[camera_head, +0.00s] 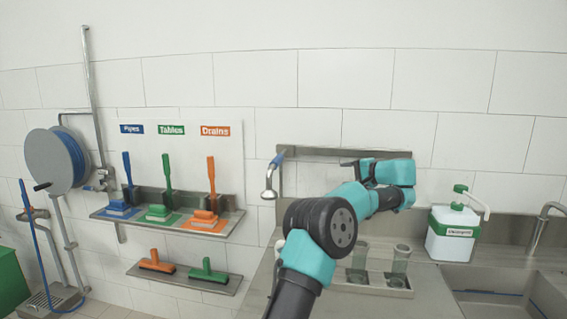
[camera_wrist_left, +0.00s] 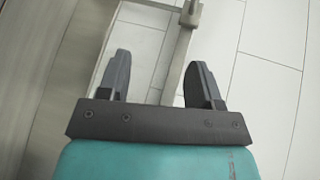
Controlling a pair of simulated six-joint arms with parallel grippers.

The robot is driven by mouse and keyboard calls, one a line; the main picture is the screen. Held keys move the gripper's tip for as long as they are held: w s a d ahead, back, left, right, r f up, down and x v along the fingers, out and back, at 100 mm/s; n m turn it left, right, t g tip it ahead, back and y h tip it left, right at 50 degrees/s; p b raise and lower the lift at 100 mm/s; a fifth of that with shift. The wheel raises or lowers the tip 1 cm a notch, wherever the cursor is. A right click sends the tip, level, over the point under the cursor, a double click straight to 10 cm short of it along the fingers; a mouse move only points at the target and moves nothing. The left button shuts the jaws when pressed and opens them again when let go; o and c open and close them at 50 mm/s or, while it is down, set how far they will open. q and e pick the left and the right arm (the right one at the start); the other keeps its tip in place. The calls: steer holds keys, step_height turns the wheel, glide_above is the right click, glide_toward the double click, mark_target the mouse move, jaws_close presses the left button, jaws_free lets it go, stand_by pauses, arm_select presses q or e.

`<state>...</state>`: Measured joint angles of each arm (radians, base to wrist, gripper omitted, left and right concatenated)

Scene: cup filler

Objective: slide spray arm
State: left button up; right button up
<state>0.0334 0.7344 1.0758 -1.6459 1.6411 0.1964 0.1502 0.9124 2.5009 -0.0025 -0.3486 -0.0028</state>
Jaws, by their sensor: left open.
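The spray arm (camera_head: 270,178) has a chrome head and a blue part near its top. It hangs at the left end of a grey metal rail (camera_head: 310,151) on the tiled wall. My left gripper (camera_head: 348,164) is in front of the rail, to the right of the spray arm, with its fingers pointing left. In the left wrist view, my left gripper (camera_wrist_left: 163,78) is open, with nothing held. A narrow metal strip runs between its fingers up to a grey fitting (camera_wrist_left: 190,14) beyond them. My right gripper is not in view.
A tray (camera_head: 390,292) with clear cups (camera_head: 401,260) stands on the counter below my left arm. A white detergent container (camera_head: 452,236) and a sink (camera_head: 490,296) are at the right. Brush shelves (camera_head: 225,222) and a hose reel (camera_head: 52,160) are at the left.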

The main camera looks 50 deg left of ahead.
mark_target(281, 161)
arm_select(q)
steer(key=s+a+r+n+g, duration=0.2)
steer(key=s+a+r+n, duration=0.1)
steer(key=s+a, duration=0.3)
steer(key=shift+a+r+y, duration=0.3)
steer(key=shift+a+r, duration=0.5)
steer(key=shift+a, duration=0.25)
steer(key=shift+s+a, duration=0.1)
steer(key=shift+a, duration=0.05)
steer(key=x, duration=1.7)
steer(key=shift+s+f, duration=0.1)
steer(key=shift+s, duration=0.1)
steer(key=shift+c, duration=0.3)
steer(key=shift+w, duration=0.1)
jaws_close()
